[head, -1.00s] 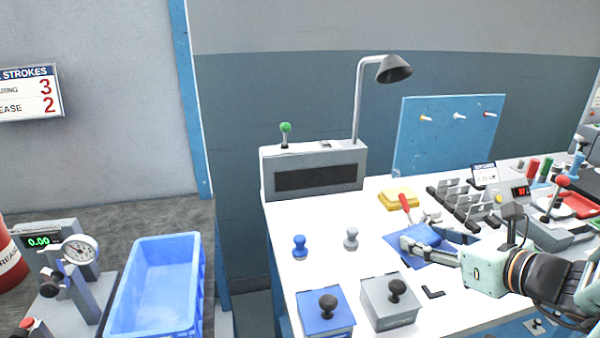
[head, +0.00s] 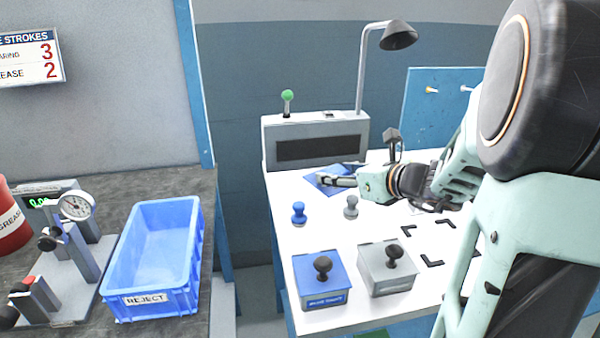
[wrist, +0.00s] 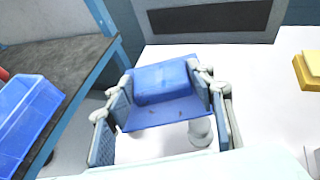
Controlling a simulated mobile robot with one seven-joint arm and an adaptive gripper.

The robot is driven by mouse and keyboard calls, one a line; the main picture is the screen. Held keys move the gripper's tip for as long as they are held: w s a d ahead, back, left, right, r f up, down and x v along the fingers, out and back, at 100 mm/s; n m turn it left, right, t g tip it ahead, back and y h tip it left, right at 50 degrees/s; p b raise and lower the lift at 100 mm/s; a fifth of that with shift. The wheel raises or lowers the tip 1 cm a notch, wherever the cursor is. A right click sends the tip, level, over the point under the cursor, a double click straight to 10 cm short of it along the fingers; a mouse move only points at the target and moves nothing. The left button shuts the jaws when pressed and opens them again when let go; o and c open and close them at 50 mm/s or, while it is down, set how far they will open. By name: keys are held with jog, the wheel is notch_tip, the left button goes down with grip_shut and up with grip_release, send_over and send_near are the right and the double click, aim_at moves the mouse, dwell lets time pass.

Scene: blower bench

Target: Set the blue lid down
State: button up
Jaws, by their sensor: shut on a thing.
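The blue lid (wrist: 172,112) is a flat blue plate with a raised block on top. My gripper (wrist: 163,86) is shut on that raised block, with one finger at each side. In the head view the lid (head: 325,189) is at the back left of the white bench (head: 285,247), in front of the grey box, and my gripper (head: 335,180) partly covers it. I cannot tell whether the lid touches the bench. In the wrist view a grey knobbed stamp (wrist: 200,131) shows just past the lid's near edge.
The grey box (head: 270,138) with a green-knobbed lever stands behind. A blue stamp (head: 298,213), a blue knobbed box (head: 322,283) and a grey knobbed box (head: 386,270) stand forward. Black corner marks (head: 446,222) lie on clear bench. A yellow stack (wrist: 308,70) is at right. My arm hides the bench's right side.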

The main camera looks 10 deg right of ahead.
jog(key=b, duration=0.4)
send_over(331, 199)
jog(key=f, duration=0.6)
jog(key=shift+s+f, duration=0.25)
jog(key=shift+f, duration=0.1)
jog(key=shift+w+f+b, duration=0.2)
jog(key=shift+f+b, duration=1.1)
jog(key=shift+f, duration=0.4)
jog(key=shift+f, duration=0.25)
jog(key=o, duration=1.2)
jog(key=shift+r, duration=0.1)
jog(key=shift+c, duration=0.2)
